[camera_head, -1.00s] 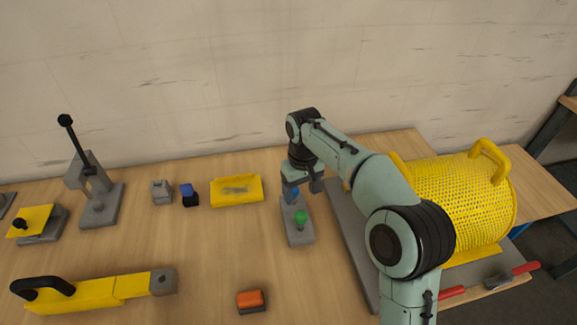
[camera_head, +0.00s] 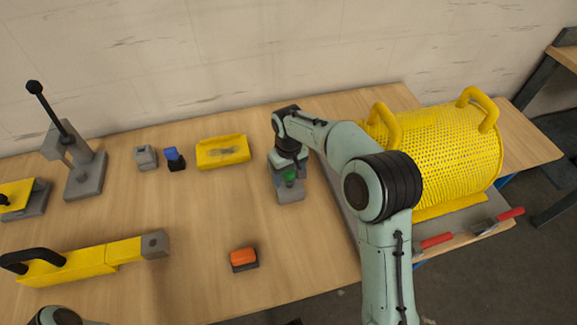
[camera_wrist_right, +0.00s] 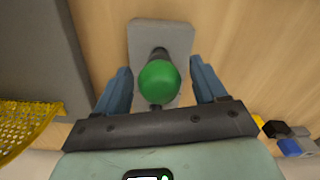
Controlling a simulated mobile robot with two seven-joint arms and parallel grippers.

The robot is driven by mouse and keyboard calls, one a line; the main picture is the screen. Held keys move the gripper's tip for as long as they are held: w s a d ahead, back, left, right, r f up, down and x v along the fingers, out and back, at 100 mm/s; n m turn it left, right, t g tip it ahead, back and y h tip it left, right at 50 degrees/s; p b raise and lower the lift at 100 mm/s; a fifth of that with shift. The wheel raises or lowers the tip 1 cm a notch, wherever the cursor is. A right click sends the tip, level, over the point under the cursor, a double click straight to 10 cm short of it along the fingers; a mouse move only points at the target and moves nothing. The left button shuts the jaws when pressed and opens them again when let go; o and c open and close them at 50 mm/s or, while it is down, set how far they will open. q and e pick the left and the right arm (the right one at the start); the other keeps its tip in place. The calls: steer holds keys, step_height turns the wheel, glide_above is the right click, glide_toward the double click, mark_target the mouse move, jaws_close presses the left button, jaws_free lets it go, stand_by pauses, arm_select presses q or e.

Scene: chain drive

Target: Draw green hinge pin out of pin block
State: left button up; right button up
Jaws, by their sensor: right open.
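The green hinge pin (camera_head: 290,175) stands in the grey pin block (camera_head: 290,195), and its round green head shows. In the right wrist view the green head (camera_wrist_right: 158,82) sits on a dark shaft above the grey block (camera_wrist_right: 160,35). My right gripper (camera_wrist_right: 161,70) is open, with one blue finger on each side of the green head and a gap visible on both sides. In the head view my right gripper (camera_head: 287,172) is over the block and partly hides it. My left gripper is out of view; a piece of my left arm shows at the bottom left.
A yellow mesh drum guard (camera_head: 440,155) stands right of the block on a grey plate. Left are a yellow tray (camera_head: 222,152), blue-topped piece (camera_head: 174,158), grey cube (camera_head: 146,157) and lever press (camera_head: 80,175). An orange block (camera_head: 243,257) lies in front, with bare table around it.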

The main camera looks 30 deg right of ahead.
steer(key=shift+f, duration=0.2)
steer(key=c, duration=1.2)
steer(key=shift+r+p, duration=1.65)
steer(key=shift+r, duration=1)
steer(key=shift+r+p, duration=1.4)
steer(key=shift+r, duration=1.05)
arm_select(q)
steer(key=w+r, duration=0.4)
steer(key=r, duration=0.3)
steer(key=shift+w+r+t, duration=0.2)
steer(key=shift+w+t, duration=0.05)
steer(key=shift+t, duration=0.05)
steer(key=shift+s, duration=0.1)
